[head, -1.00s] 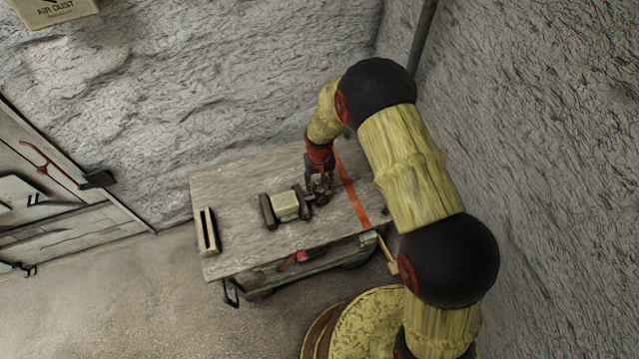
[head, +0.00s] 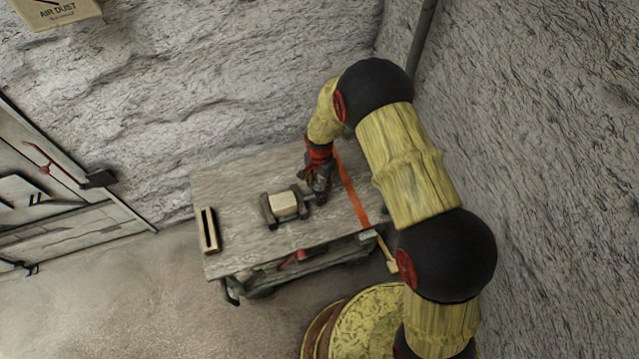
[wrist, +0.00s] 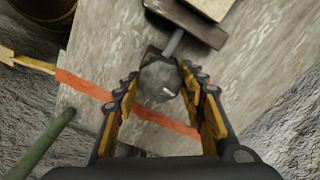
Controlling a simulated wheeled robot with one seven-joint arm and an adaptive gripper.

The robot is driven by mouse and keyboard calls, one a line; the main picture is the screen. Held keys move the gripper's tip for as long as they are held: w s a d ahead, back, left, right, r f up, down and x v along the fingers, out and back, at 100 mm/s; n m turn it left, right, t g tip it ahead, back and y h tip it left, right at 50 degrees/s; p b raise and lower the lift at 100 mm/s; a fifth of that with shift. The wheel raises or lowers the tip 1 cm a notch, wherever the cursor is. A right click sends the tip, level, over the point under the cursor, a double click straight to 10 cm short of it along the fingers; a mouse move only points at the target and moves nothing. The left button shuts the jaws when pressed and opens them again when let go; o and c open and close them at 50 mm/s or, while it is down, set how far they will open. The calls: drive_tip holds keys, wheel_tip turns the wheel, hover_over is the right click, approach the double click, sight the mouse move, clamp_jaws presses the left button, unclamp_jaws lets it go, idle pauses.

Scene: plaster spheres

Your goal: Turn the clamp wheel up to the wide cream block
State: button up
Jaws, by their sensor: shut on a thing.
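The wide cream block (head: 283,205) sits between the two dark jaws of the clamp (head: 268,212) on the table. Its corner also shows at the top of the wrist view (wrist: 212,6). The clamp's screw runs right from the jaw to the dark clamp wheel (wrist: 160,82). My gripper (head: 319,190) points down at the wheel; in the wrist view its fingers (wrist: 158,92) stand on both sides of the wheel and are shut on it. In the head view my fingers mostly hide the wheel. I cannot tell whether the near jaw touches the block.
The grey table (head: 235,185) has an orange stripe (head: 352,190) right of my gripper. A slotted cream piece (head: 208,230) lies at the table's left end. Rough walls stand behind and to the right. The table's left part is mostly clear.

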sight(319, 184)
drive_tip(key=shift+m, duration=0.7)
drive_tip(key=shift+a+r, duration=0.1)
idle(0.7)
drive_tip(key=o, duration=1.2)
drive_tip(key=shift+c, duration=0.2)
wheel_tip(319, 184, up, 12)
